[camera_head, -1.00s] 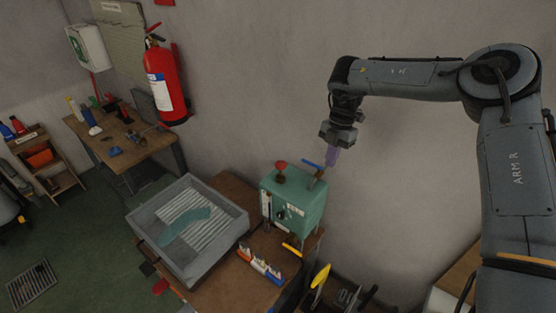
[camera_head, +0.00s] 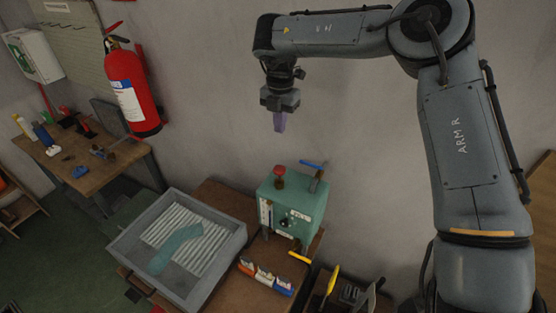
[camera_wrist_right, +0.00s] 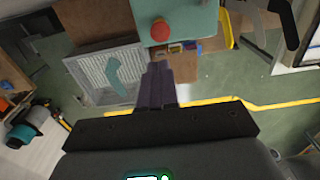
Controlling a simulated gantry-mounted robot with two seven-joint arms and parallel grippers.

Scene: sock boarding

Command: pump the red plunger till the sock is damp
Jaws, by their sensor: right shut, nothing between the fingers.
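The red plunger (camera_head: 279,170) stands upright on top of the green box (camera_head: 296,206), beside a blue-handled lever (camera_head: 313,165). It also shows as a round red knob (camera_wrist_right: 160,31) in the right wrist view. The teal sock (camera_head: 178,247) lies on the ribbed floor of a grey tray (camera_head: 234,244) left of the box; whether it is damp I cannot tell. My right gripper (camera_head: 280,126) is shut and empty, pointing down, above the plunger and apart from it. My left gripper is not in view.
A fire extinguisher (camera_head: 133,92) hangs on the wall at left. Orange, white and blue clips (camera_head: 265,277) and a yellow-handled item (camera_head: 299,258) sit in front of the box. A workbench (camera_head: 118,172) with tools stands at far left. The air around the plunger is clear.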

